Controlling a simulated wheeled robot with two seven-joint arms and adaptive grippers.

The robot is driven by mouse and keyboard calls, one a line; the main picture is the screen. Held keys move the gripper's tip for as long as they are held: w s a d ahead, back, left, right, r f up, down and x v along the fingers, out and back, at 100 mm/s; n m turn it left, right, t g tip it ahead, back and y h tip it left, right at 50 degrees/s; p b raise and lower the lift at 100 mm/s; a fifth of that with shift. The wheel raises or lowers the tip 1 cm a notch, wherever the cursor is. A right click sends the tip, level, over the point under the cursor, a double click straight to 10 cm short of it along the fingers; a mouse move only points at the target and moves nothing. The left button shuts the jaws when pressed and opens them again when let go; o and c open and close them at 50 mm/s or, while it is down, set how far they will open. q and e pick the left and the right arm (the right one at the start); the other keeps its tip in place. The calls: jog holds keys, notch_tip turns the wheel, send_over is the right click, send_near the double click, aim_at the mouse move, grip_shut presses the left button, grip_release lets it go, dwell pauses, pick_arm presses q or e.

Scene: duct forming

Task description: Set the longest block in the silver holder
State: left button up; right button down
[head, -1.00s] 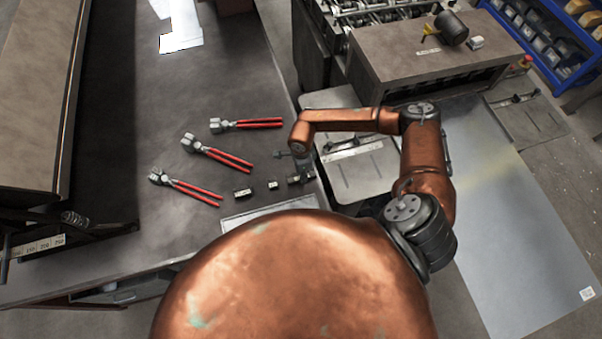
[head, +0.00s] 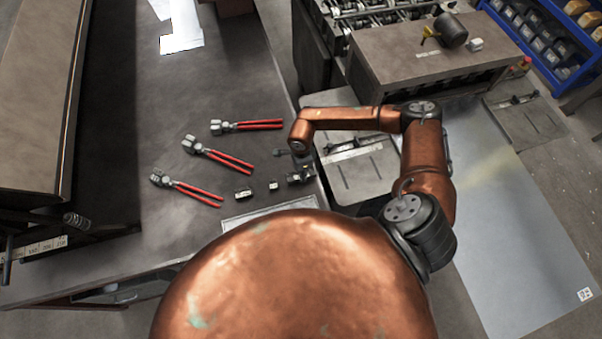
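Three small dark-and-silver blocks lie in a row on the grey bench. The left block (head: 243,194) looks longer than the middle block (head: 273,185). The right block (head: 292,179) is partly covered by my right gripper (head: 300,175), so I cannot compare its length. The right gripper points down at this block, close to the bench's right edge. Its fingers are too small and dark to show whether they are open or shut on it. A pale silver, flat framed piece (head: 240,221) lies in front of the blocks, partly hidden by my copper body; I cannot tell if it is the holder. My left gripper is out of view.
Several red-handled pliers (head: 218,155) lie left of and behind the blocks. White sheets (head: 182,28) lie farther back. A pale slotted plate (head: 360,172) stands just right of the bench edge. The bench (head: 110,215) is clear between the pliers and its left side.

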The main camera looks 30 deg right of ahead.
notch_tip(320, 180, up, 7)
jog(key=p, duration=0.3)
jog(key=shift+r+p, duration=0.2)
jog(key=shift+p, duration=0.15)
jog(key=shift+f, duration=0.1)
